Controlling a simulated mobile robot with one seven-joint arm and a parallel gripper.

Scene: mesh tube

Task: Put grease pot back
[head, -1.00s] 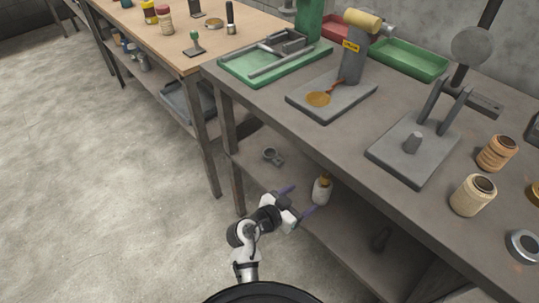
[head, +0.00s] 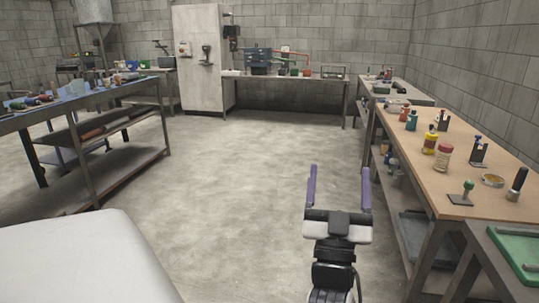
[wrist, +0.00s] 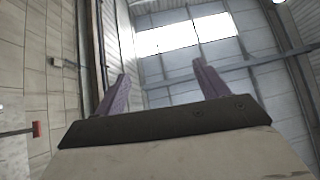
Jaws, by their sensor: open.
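My gripper (head: 338,188) is raised in the lower middle of the head view, in front of the concrete floor. Its two purple fingers stand well apart with nothing between them. The wrist view also shows the open gripper (wrist: 163,85), empty, facing windows and a high wall. No thing here can be told for sure as the grease pot. A yellow jar (head: 431,145) and a pale red jar (head: 443,158) stand upright on the wooden workbench (head: 420,176) at right, apart from my gripper.
The wooden bench also holds several bottles and small tools. A green tray (head: 520,250) sits on the grey bench at lower right. A blue-topped bench (head: 75,102) stands left and a grey cabinet (head: 200,75) at the back. The floor (head: 230,165) between them is clear.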

